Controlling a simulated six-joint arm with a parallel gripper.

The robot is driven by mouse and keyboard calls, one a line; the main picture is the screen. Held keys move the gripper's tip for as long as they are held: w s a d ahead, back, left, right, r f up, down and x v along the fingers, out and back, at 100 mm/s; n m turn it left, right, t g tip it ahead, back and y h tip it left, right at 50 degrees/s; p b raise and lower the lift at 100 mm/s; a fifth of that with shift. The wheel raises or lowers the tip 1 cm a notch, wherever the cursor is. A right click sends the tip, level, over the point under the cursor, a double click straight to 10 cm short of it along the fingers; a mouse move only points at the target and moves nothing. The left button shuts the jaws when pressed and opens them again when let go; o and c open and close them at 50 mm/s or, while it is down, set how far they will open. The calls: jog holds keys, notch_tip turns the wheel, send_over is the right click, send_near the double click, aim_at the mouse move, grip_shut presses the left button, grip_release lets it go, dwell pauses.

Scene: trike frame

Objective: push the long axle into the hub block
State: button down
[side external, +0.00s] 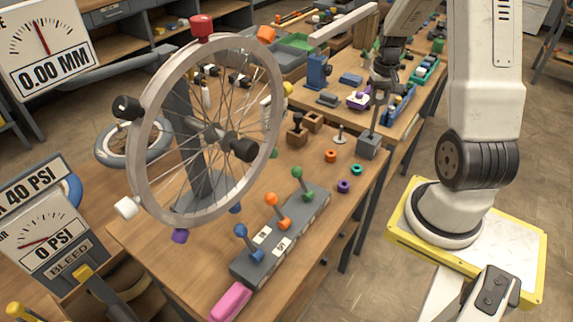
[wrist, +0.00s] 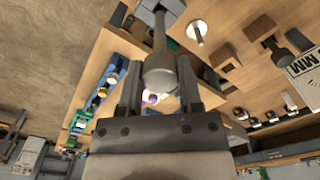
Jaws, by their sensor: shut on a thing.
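The long axle (side external: 374,116) is a grey rod held roughly upright below my gripper (side external: 382,84) in the side view. Its lower end meets the top of the grey hub block (side external: 368,147) near the bench's right edge. I cannot tell how deep the end sits in the block. In the wrist view my gripper (wrist: 158,88) is shut on the axle, whose thick rounded end (wrist: 158,74) lies between the fingers. The shaft runs away toward the top of the picture, where the hub block (wrist: 174,6) shows partly behind it.
A spoked wheel (side external: 146,190) on a stand fills the bench's left. A lever box (side external: 285,240) stands in front. Near the block are a small upright pin (side external: 340,134), an orange ring (side external: 330,156) and wooden blocks (side external: 297,138). A blue bin (side external: 398,108) stands behind.

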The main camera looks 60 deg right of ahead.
send_over(371, 134)
jog(key=shift+w+d+f, duration=0.1)
jog(key=shift+d+f, duration=0.1)
jog(key=shift+f, duration=1.5)
jog(key=shift+d+f, duration=0.15)
jog(key=shift+f, duration=1.5)
dwell(0.7)
jog(key=shift+c, duration=1)
grip_release()
jog(key=shift+r, duration=0.15)
jog(key=shift+r, duration=3.8)
jog(key=shift+a, duration=0.1)
jog(key=w+a+r+n+t, duration=0.1)
jog(key=w+a+n, duration=0.2)
jog(key=a, duration=0.9)
jog(key=w+a+r+n+t, duration=0.1)
jog(key=w+a+n, duration=0.2)
jog(key=a, duration=0.9)
jog(key=s+a+n, duration=0.3)
jog(key=a, duration=0.6)
jog(key=shift+s+f+t, duration=0.2)
jog(key=shift+t, duration=0.1)
